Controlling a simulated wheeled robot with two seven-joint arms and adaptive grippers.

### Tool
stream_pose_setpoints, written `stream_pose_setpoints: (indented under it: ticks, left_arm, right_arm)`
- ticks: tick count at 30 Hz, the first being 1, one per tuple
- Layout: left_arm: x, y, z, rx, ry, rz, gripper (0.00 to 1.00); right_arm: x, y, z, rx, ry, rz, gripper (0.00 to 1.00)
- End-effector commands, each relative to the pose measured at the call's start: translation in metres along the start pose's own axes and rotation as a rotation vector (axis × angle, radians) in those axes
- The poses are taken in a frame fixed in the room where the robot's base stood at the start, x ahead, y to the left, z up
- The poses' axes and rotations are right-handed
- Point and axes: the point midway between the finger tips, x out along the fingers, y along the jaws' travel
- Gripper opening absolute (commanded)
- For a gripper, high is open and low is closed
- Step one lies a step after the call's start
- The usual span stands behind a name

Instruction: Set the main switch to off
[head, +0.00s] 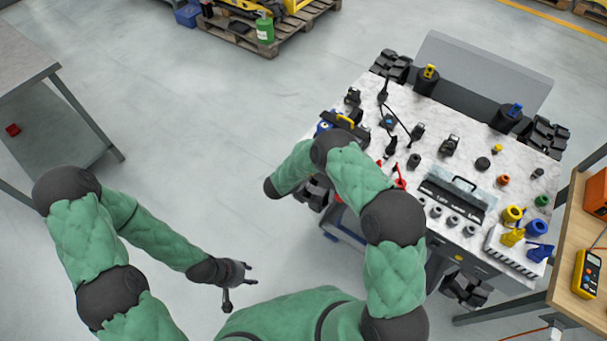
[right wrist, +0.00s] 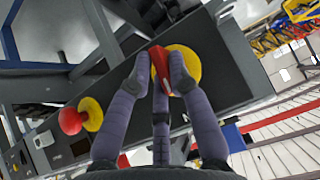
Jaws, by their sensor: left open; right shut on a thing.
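The main switch shows in the right wrist view as a red handle (right wrist: 160,64) on a round yellow plate (right wrist: 188,62), mounted on a dark panel (right wrist: 228,85). The handle points nearly up and down in that picture, slightly tilted. My right gripper (right wrist: 160,75) has its fingers on both sides of the red handle and is shut on it. In the head view the right gripper and the switch are hidden behind my right arm. My left gripper (head: 238,284) is open and empty over bare floor, apart from everything.
A red mushroom button (right wrist: 72,121) on a yellow base sits on the same panel, left of the switch. The carrier's marble-like top (head: 440,118) holds several tools and parts. A wooden table (head: 566,265) stands at right, a grey bench (head: 22,62) at left. Floor between is clear.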

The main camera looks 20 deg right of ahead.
Motion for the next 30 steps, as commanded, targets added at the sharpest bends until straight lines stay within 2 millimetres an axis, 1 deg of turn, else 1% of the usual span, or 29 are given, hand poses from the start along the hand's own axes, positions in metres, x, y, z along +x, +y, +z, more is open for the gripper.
stream_pose_setpoints:
  ticks: [1, 6, 21, 22, 23, 30]
  left_arm:
    - [-0.0032, 0.0012, 0.0002, 0.0, 0.0, 0.0, 0.44]
    - [-0.0062, 0.0022, 0.0003, 0.0, 0.0, 0.0, 0.44]
    - [-0.0068, 0.0024, 0.0003, 0.0, 0.0, 0.0, 0.44]
    - [-0.0068, 0.0024, 0.0003, 0.0, 0.0, 0.0, 0.44]
    - [-0.0068, 0.0024, 0.0003, 0.0, 0.0, 0.0, 0.44]
    - [-0.0069, 0.0024, 0.0002, 0.0, 0.0, 0.0, 0.44]
  right_arm:
    - [-0.0008, -0.0006, -0.0006, -0.012, 0.0, 0.012, 0.0]
    - [-0.0002, -0.0004, -0.0003, -0.041, 0.001, 0.041, 0.0]
    - [0.0004, -0.0002, -0.0004, -0.052, 0.002, 0.052, 0.0]
    - [0.0004, -0.0002, -0.0004, -0.051, 0.002, 0.052, 0.28]
    - [0.0004, -0.0003, -0.0004, -0.051, 0.002, 0.052, 0.3]
    - [0.0002, -0.0005, -0.0005, -0.051, 0.002, 0.051, 0.3]
